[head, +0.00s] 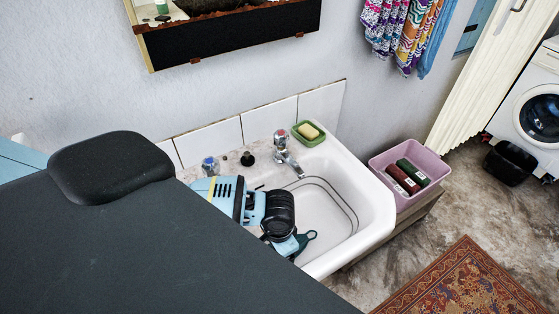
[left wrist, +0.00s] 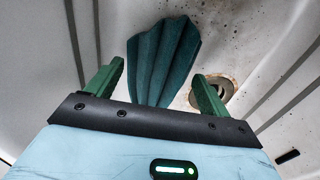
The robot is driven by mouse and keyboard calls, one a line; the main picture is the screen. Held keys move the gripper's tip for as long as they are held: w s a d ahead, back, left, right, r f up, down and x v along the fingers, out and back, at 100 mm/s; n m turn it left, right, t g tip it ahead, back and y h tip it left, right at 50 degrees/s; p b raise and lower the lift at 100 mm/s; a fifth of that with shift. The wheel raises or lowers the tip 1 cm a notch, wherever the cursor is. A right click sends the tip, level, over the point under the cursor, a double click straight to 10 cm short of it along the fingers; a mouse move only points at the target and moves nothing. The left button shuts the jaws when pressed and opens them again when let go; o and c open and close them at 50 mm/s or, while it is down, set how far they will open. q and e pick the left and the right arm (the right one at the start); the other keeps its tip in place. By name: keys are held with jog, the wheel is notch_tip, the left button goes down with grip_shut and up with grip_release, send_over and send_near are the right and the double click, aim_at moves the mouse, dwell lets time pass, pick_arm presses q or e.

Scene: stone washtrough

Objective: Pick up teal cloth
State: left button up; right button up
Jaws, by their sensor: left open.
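The teal cloth (left wrist: 166,52) lies in pleated folds on the white basin floor in the left wrist view, its near end hidden behind my gripper's dark front edge. My left gripper (left wrist: 158,72) is open, with its green fingers apart on either side of the cloth's near part. The cloth reaches beyond the fingertips, and I cannot tell how high they are above it. In the head view my left gripper (head: 300,244) is down inside the basin, where a small dark teal shape shows beside it; I cannot tell finger from cloth there. My right gripper is not in view.
The white trough (head: 378,210) has raised walls around my gripper. A drain (left wrist: 225,90) is right of the cloth. Taps (head: 282,150) and a green soap dish (head: 308,134) stand along the back ledge. A pink tub (head: 377,163) with rolled items is to the right.

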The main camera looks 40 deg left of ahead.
pick_arm(q)
jog(key=shift+f, duration=0.45)
jog(key=c, duration=0.8)
jog(key=shift+r, duration=0.1)
notch_tip(320, 180, up, 9)
jog(key=shift+r+p, duration=0.2)
jog(key=shift+p, duration=0.45)
jog(key=shift+w+r, duration=0.1)
jog(key=shift+r, duration=0.25)
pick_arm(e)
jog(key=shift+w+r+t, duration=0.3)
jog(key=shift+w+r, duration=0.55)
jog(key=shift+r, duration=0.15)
